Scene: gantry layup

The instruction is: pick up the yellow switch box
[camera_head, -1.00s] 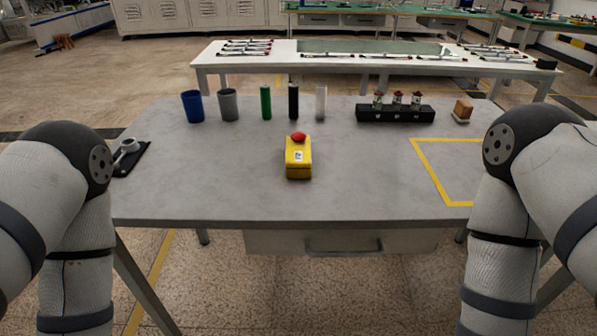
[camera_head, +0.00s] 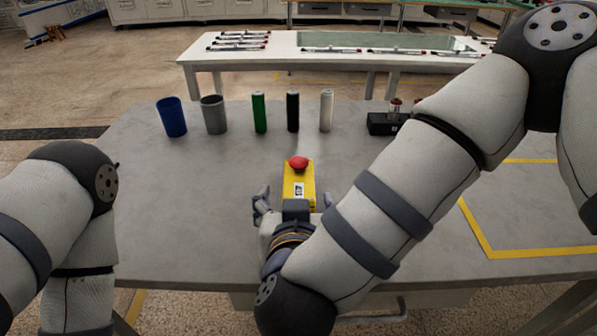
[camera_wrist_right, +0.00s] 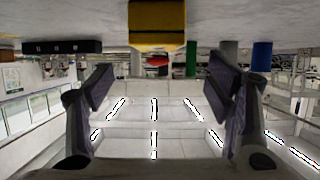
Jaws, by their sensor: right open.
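The yellow switch box (camera_head: 299,185) with a red button (camera_head: 298,163) on top stands on the grey table (camera_head: 220,220), near its middle. My right gripper (camera_head: 295,203) is at the box's near side, with its fingers spread to the left and right. The right wrist hides the near lower part of the box. In the right wrist view, which is upside down, the open fingers (camera_wrist_right: 161,85) are empty, and the yellow box (camera_wrist_right: 157,28) shows at the top, centred between them in width. My left arm is at the left, but its gripper is out of view.
A blue cup (camera_head: 171,117), a grey cup (camera_head: 214,114) and green (camera_head: 260,112), black (camera_head: 293,111) and white (camera_head: 326,111) cylinders stand behind the box. A black block (camera_head: 382,124) is partly hidden by my right arm. Yellow tape (camera_head: 476,228) marks the right side.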

